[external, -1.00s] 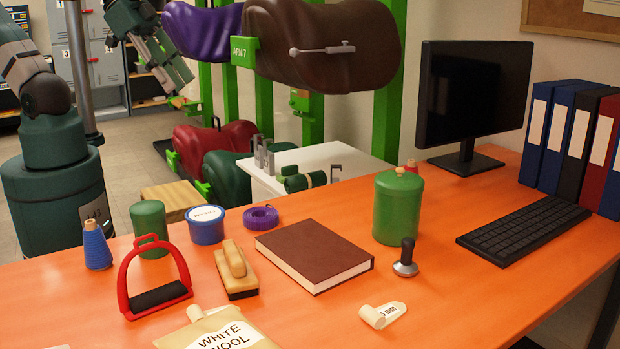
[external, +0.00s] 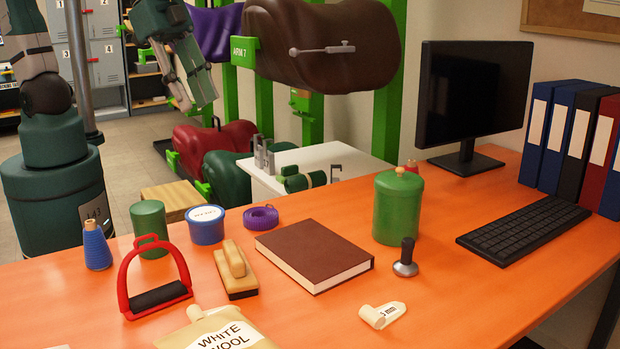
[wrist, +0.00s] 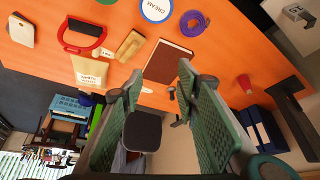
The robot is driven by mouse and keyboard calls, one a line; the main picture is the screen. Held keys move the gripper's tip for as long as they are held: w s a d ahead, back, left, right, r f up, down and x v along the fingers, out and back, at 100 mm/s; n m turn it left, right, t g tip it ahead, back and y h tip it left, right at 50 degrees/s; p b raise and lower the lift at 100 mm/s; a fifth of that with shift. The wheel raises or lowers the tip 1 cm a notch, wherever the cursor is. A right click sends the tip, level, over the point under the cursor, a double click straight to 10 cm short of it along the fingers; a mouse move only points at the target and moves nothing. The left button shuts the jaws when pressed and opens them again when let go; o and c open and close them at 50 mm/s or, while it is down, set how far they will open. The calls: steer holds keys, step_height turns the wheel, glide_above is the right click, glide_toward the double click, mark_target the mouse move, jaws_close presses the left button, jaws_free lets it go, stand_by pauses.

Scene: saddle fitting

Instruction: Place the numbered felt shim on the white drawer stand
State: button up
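The numbered felt shim (external: 382,315) is a small cream piece with a number label, lying flat near the front of the orange table. The white drawer stand (external: 345,157) is behind the table, with metal clamps and a green roll on its top; a corner of it seems to show at the upper right of the wrist view. My gripper (external: 195,105) is high at the upper left, well away from the shim and the stand. In the wrist view my gripper (wrist: 160,85) has its two green fingers spread apart with nothing held.
A brown book (external: 314,255), green canister (external: 398,208), tamper (external: 405,260), wooden brush (external: 236,270), red stirrup (external: 155,285) and wool bag (external: 220,330) stand around the table. A monitor (external: 475,100) and keyboard (external: 522,235) are at right. Bare tabletop surrounds the shim.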

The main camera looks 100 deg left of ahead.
steer(key=w+d+f+m+g, duration=0.1)
steer(key=w+d+f+m, duration=0.1)
steer(key=w+d+f, duration=0.35)
steer(key=w+d+f+m+g, duration=0.1)
steer(key=w+d+f, duration=0.15)
steer(key=d, duration=0.55)
steer(key=m+g, duration=0.2)
steer(key=m, duration=0.1)
glide_toward(196, 310)
steer(key=shift+w+d+f+p, duration=0.1)
steer(key=shift+d+f+p, duration=0.15)
steer(key=shift+f, duration=0.2)
steer(key=shift+w+f, duration=0.15)
steer(key=shift+f, duration=1.15)
steer(key=shift+f, duration=0.1)
steer(key=shift+w+d+f+b, duration=0.1)
steer(key=shift+f+b, duration=0.4)
steer(key=shift+f, duration=0.75)
steer(key=shift+w+d+f+b, duration=0.1)
steer(key=shift+f+b, duration=0.35)
steer(key=shift+f, duration=0.8)
